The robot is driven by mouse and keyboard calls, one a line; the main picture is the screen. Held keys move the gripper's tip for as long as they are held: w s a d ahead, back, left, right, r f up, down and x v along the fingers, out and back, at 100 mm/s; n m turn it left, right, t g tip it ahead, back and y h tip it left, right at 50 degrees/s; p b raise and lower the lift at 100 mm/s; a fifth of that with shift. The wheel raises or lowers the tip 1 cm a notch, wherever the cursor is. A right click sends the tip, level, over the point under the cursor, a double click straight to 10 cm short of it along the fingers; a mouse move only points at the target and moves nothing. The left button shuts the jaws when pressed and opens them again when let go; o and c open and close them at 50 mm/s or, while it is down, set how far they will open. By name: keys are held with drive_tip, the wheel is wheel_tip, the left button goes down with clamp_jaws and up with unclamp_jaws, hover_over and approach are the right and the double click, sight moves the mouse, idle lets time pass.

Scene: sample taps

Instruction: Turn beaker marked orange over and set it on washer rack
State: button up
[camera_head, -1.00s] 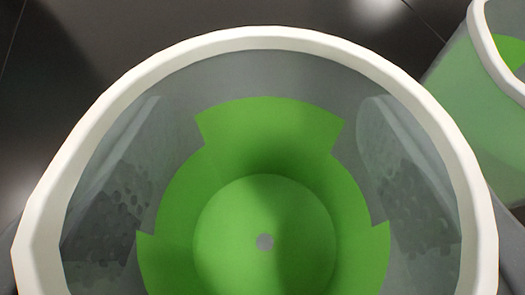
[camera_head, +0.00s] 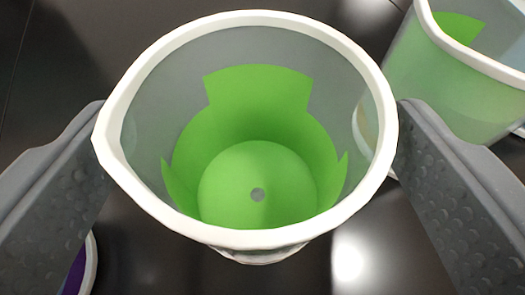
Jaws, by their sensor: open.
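A clear beaker with a white rim and green markings inside (camera_head: 258,185) stands open end up in the middle of the view. My gripper (camera_head: 250,112) is open, with one dark grey finger on the left and one on the right of this beaker. The finger tips appear close to its rim; I cannot tell whether they touch. No beaker with orange marking and no washer rack are visible.
A second green-marked beaker (camera_head: 450,85) stands close by at the upper right. Part of a white-rimmed thing with purple (camera_head: 76,270) shows at the lower left. The dark, glossy surface (camera_head: 60,60) is clear at the upper left.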

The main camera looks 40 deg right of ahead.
drive_tip(key=v, duration=1.1)
drive_tip(key=shift+s+d, duration=0.15)
drive_tip(key=shift+d, duration=0.1)
drive_tip(key=w+a+r+n+t+y, duration=0.15)
drive_tip(key=a+r, duration=0.25)
drive_tip(key=r, duration=0.6)
drive_tip(key=w+a+r+n+t+y, duration=0.1)
drive_tip(key=w+a+r+t+y, duration=0.15)
drive_tip(key=r, duration=0.75)
drive_tip(key=w+a+r+n+t+y, duration=0.1)
drive_tip(key=a+r+y, duration=0.25)
drive_tip(key=r, duration=0.65)
drive_tip(key=s+a+r+n, duration=0.2)
drive_tip(key=s+r+n, duration=0.1)
drive_tip(key=s+r, duration=1.4)
wheel_tip(320, 180, up, 5)
drive_tip(key=shift+s+a+f+g, duration=0.2)
drive_tip(key=shift+s+a+g, duration=0.1)
drive_tip(key=shift+s+g, duration=0.1)
drive_tip(key=shift+o, duration=0.4)
drive_tip(key=shift+s+a+f+n, duration=0.15)
drive_tip(key=shift+s+f+n, duration=0.05)
drive_tip(key=shift+n, duration=0.05)
drive_tip(key=shift+w, duration=0.1)
